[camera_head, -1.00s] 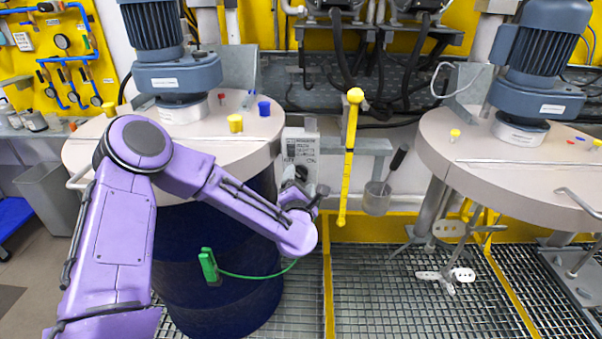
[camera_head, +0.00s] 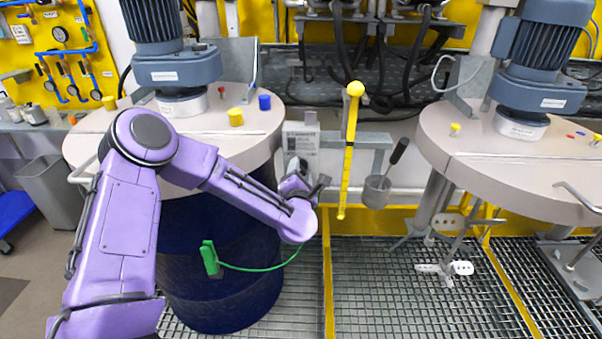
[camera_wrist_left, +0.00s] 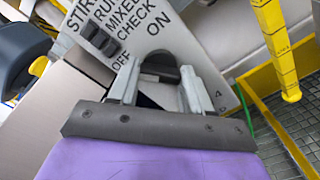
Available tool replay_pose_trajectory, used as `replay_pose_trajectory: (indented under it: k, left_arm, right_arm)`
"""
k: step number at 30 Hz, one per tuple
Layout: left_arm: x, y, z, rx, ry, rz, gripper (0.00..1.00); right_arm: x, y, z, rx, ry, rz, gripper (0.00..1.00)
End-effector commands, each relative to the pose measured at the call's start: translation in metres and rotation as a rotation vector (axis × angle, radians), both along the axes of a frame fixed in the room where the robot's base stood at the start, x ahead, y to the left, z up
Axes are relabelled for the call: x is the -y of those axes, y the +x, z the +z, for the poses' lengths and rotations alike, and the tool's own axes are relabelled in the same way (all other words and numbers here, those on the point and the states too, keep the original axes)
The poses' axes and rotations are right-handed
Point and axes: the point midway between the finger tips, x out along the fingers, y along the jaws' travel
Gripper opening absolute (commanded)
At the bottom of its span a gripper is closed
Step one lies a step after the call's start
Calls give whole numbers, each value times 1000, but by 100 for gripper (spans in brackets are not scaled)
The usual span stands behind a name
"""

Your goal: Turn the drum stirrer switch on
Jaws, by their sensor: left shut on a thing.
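The drum stirrer's switch panel (camera_head: 300,143) is a pale plate with print, beside the left drum. In the left wrist view the panel (camera_wrist_left: 140,20) shows the words STIR, RUN, MIXED, CHECK, OFF and ON. A dark switch knob (camera_wrist_left: 160,68) sits below the words OFF and ON, between the fingers of my left gripper (camera_wrist_left: 159,84). The gripper is shut on this knob. In the head view my left gripper (camera_head: 312,186) is in front of the panel and hides the knob. The knob's exact setting cannot be read. My right gripper is not in view.
A yellow rod with a ball top (camera_head: 349,150) stands just right of my gripper, with a metal cup (camera_head: 376,190) beyond it. The left drum lid (camera_head: 190,150) carries a motor (camera_head: 178,72). A green clamp (camera_head: 209,257) and cable hang below my forearm.

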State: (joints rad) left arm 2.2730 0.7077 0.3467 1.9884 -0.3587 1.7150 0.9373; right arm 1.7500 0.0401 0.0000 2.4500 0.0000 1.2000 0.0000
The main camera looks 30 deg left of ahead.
Motion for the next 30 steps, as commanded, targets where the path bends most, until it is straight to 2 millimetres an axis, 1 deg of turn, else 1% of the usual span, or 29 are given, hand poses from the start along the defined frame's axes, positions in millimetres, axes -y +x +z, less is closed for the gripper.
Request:
replay_pose_trajectory:
  k: [8,30]
  left_arm:
    - [1,0,-1,-101,168,-5,18]
    - [1,0,-1,-469,767,-4,18]
  right_arm:
    - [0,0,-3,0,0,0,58]
    - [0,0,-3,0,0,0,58]
